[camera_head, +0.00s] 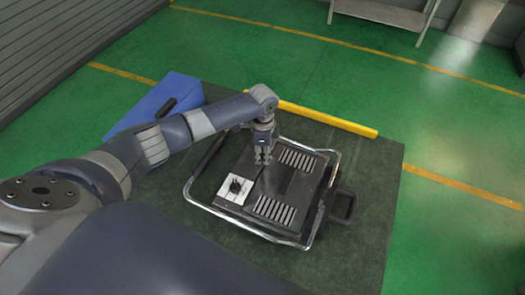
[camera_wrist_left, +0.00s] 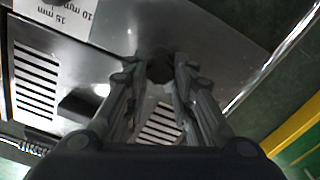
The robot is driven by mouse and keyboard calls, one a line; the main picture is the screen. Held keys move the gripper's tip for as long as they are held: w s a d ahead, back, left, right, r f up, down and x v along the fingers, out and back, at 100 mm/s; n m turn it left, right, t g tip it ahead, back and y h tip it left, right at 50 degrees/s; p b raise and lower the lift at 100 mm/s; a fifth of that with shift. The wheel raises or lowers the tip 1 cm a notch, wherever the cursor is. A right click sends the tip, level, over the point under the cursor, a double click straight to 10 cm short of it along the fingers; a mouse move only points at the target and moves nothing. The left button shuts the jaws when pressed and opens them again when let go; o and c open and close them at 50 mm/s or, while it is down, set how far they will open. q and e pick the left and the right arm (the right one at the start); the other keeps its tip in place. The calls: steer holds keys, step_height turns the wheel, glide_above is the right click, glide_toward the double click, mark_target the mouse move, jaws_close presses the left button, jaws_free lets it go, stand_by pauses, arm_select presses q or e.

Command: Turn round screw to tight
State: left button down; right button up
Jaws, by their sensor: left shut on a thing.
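The heating element (camera_head: 268,190) is a dark metal box with slotted vents in a bent chrome tube frame. It lies on the dark mat. My left gripper (camera_head: 263,160) points down at the far edge of the box. In the left wrist view, its fingertips (camera_wrist_left: 160,75) are closed around a dark round screw (camera_wrist_left: 159,66) on the smooth metal top. The fingers hide the screw's sides, and I cannot tell how tight it sits. In the head view the screw is hidden by the gripper. My right gripper is not in view.
A white plate (camera_head: 229,195) with a dark piece sits on the box's near-left corner; its millimetre markings show in the left wrist view (camera_wrist_left: 50,12). A blue case (camera_head: 150,103) stands at the mat's left. A yellow bar (camera_head: 325,119) lies behind the box. The mat (camera_head: 372,185) is clear at right.

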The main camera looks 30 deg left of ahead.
mark_target(262, 157)
arm_select(q)
steer(key=m, duration=0.4)
steer(key=shift+m, duration=0.3)
steer(key=m, duration=0.4)
steer(key=shift+s+r, duration=0.1)
steer(key=shift+m, duration=0.3)
steer(key=c, duration=1.3)
jaws_free()
steer(key=shift+c, duration=0.2)
step_height(262, 157, up, 12)
steer(key=shift+s, duration=0.15)
